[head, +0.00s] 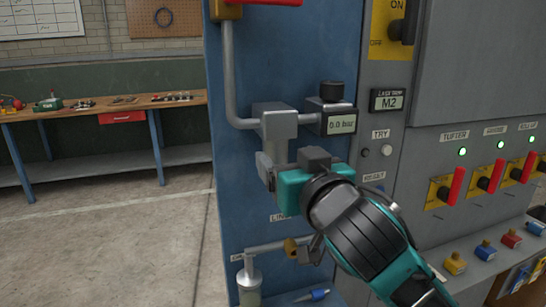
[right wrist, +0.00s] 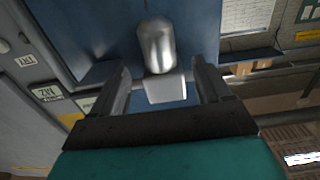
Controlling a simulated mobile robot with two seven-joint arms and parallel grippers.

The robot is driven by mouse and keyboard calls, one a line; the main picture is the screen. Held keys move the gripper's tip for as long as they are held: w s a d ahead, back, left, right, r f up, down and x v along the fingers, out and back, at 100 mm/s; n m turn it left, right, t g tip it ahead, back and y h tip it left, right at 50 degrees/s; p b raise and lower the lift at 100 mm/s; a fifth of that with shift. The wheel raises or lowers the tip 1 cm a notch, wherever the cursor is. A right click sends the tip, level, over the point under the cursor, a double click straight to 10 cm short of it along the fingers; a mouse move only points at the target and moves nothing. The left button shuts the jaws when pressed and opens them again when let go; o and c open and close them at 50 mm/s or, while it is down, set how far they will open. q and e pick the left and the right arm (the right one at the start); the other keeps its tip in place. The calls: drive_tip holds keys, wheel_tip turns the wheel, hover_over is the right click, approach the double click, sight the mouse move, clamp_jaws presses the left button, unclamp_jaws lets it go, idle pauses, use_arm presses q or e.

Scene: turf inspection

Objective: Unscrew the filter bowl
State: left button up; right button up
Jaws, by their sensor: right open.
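The filter bowl (right wrist: 156,45) shows in the right wrist view as a smooth, round-ended metal cylinder against a grey block (right wrist: 166,88). In the head view the grey filter head (head: 275,118) sits on the blue panel, and my right gripper hides much of what is below it. My right gripper (head: 268,166) is at the lower part of this filter unit. In the right wrist view its two fingers (right wrist: 160,78) are apart, with the bowl and block showing in the gap. I cannot tell whether either finger touches the bowl. My left gripper is not in view.
A display (head: 341,123) reading 0.0 bar is right of the filter head. A pipe (head: 228,75) runs above it. A clear jar (head: 249,279) is lower left. Red-handled switches (head: 489,177) line the right cabinet. A workbench (head: 110,108) stands behind; the floor at left is free.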

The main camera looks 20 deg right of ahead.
sight(272, 142)
drive_tip(key=w, duration=0.8)
drive_tip(key=shift+w+a+r, duration=0.1)
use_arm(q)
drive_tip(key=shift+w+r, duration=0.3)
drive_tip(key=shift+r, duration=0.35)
use_arm(e)
drive_tip(key=shift+w, duration=0.35)
